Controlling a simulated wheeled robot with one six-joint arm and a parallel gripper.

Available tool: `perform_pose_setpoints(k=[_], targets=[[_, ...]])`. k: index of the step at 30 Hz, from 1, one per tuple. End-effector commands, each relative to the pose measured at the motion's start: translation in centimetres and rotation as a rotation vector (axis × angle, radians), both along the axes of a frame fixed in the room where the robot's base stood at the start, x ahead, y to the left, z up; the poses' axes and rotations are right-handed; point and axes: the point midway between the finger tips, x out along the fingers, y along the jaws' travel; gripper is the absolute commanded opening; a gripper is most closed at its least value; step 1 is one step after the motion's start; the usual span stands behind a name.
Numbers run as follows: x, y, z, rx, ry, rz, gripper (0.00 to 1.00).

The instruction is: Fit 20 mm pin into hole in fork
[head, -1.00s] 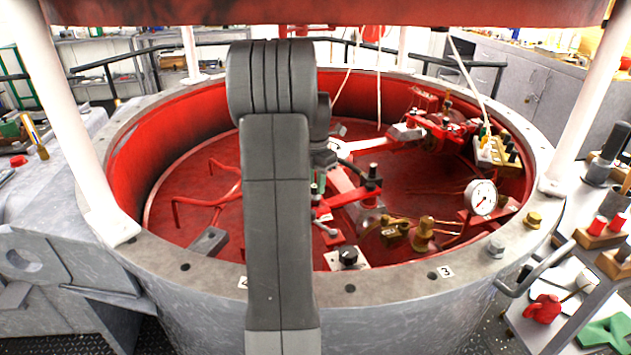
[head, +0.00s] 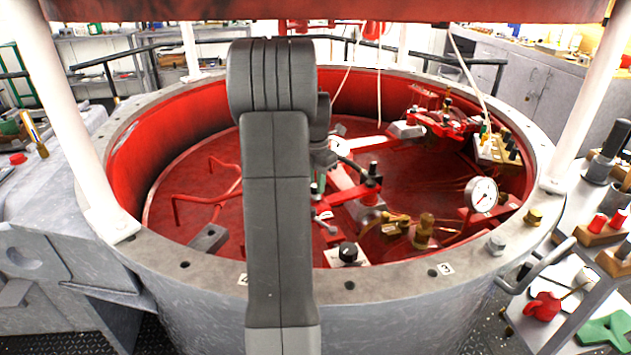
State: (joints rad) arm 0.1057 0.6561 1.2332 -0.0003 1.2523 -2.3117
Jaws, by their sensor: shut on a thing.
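My gripper (head: 321,178) is mostly hidden behind my own grey arm, low over the red floor of the round pit. Only a narrow strip of it shows at the arm's right edge. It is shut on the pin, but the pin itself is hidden. A red linkage (head: 352,193) with black knobs stands just right of the gripper. A grey-ended link (head: 405,130) lies farther back by a red bracket. I cannot tell which part is the fork, and no hole in it can be made out. Contact between gripper and linkage cannot be judged.
The pit's grey rim (head: 400,285) surrounds the work. A pressure gauge (head: 481,195), brass fittings (head: 424,232) and a block with several pegs (head: 496,148) stand at the right. Bent red rods (head: 205,195) lie left. White posts (head: 590,95) flank the pit.

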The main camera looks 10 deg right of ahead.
Motion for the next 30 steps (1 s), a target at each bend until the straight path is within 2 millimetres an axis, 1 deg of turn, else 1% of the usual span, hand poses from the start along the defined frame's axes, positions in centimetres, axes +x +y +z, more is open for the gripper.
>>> perform_pose_setpoints(k=[14,15,17,18,19,26,30], targets=[[-0.03,0.0,-1.01,0.0,0.001,0.0,0.01],[-0.02,0.0,-0.98,-0.001,0.001,0.0,0.29],[-0.01,0.0,-0.96,0.0,0.0,0.0,0.41],[-0.01,0.0,-0.96,0.0,0.0,0.0,0.49],[-0.01,0.0,-0.96,0.0,0.0,0.0,0.51],[-0.01,0.0,-0.97,0.0,0.0,0.0,0.51],[0.05,0.0,-0.22,0.0,-0.001,0.0,0.51]])
